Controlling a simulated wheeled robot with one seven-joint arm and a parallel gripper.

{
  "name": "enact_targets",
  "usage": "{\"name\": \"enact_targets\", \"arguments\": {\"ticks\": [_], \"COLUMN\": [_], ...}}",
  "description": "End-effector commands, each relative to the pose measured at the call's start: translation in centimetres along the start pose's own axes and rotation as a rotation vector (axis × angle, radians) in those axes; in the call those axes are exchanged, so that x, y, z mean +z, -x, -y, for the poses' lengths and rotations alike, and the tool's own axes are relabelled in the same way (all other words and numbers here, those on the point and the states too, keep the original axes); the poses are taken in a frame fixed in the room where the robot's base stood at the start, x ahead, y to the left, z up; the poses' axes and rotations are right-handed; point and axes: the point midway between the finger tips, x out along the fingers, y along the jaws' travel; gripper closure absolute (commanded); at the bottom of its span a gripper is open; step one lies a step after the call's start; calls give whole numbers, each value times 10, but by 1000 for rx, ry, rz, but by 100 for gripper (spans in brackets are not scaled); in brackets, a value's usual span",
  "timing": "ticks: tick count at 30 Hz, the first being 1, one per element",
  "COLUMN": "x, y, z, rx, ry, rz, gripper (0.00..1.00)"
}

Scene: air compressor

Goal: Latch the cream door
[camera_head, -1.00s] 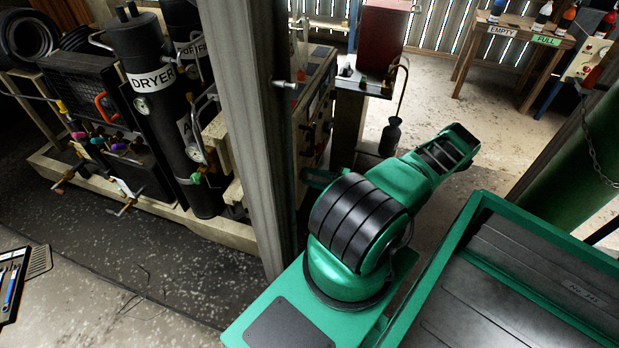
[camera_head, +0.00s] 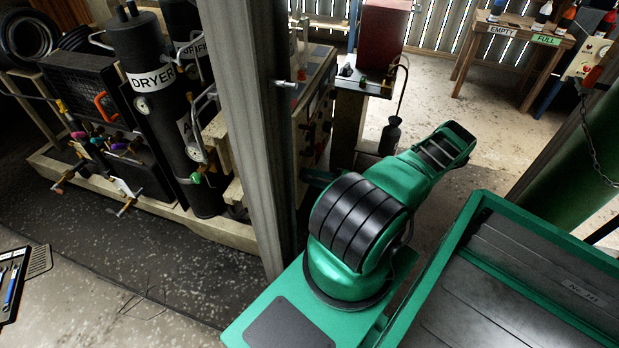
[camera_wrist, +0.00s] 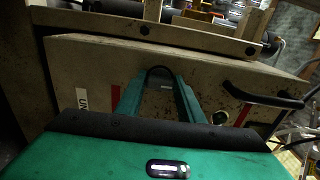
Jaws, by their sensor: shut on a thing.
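The cream door (camera_wrist: 90,75) fills the middle of the wrist view, with scuffs, a red stripe and a partly hidden label at its left. My gripper (camera_wrist: 161,78) is in front of it, its two green fingers reaching to a black arched handle (camera_wrist: 159,70). The fingers are shut on this black handle; the exact contact is hard to see. A second black bar handle (camera_wrist: 262,98) stands out to the right. In the head view a cream panel (camera_head: 303,135) shows beside the grey post; my gripper is hidden there.
A grey post (camera_head: 255,120) stands close to the left of my arm. A dark stand with a red box (camera_head: 383,38) is beyond the arm. The black dryer (camera_head: 150,110) and hoses are at left. A pale ledge (camera_wrist: 150,35) runs above the door.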

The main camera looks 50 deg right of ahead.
Motion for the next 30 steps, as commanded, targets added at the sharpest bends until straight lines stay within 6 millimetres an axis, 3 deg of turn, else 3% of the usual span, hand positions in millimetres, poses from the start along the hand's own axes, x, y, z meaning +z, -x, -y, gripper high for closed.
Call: {"name": "enact_targets", "arguments": {"ticks": [1,3,14,17,30], "x": [2,2,1,0,0], "y": [1,1,4,14,90], "z": [-4,-3,-2,-1,-2], "rx": [7,6,3,3,5], "ry": [-4,-3,-2,-2,-2], "rz": [3,3,1,1,0], "gripper": [61,47,47,47,47]}}
